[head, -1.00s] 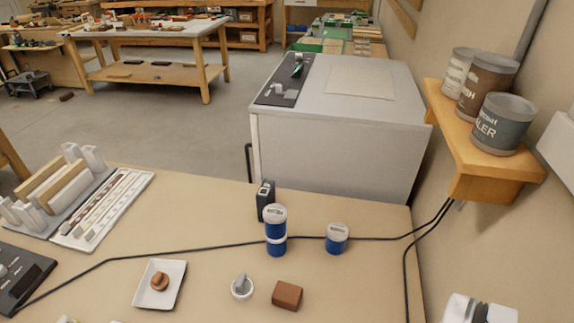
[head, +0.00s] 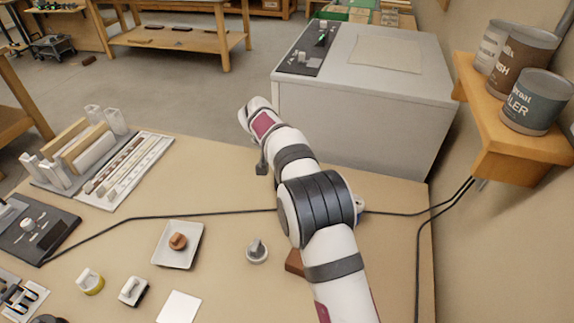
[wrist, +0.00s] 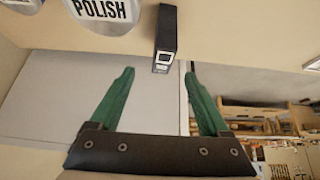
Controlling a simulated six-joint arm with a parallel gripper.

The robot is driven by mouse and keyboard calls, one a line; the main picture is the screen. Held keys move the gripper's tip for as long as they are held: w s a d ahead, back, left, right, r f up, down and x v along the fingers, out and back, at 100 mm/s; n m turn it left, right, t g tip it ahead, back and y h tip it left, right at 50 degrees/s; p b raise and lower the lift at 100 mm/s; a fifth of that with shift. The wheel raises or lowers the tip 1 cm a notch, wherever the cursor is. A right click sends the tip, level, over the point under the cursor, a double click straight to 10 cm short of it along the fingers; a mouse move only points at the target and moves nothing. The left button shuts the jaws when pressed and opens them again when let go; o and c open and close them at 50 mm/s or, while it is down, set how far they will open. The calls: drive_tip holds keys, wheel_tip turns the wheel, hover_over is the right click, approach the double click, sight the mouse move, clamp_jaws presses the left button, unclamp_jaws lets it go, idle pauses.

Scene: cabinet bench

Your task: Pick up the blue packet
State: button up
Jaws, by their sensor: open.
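A small upright dark packet (wrist: 166,35), nearly black with a pale label, shows in the wrist view. I cannot clearly make out blue on it, but it is the only packet-shaped thing there. My gripper (wrist: 159,71) has two green fingers spread apart with nothing between them. In the picture, the packet's labelled end lies just above the gap between the fingertips, apart from them. In the head view my arm covers most of the packet's place, and I cannot make out the fingers there.
A grey cabinet (head: 365,110) stands behind the bench. A tray (head: 190,257), a small grey-topped pot (head: 257,252) and a cable lie nearby. A shelf (head: 500,150) holds cans at right.

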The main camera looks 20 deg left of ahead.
drive_tip(key=x, duration=0.9)
drive_tip(key=shift+s+a+f, duration=0.25)
drive_tip(key=shift+s+a, duration=0.05)
clamp_jaws()
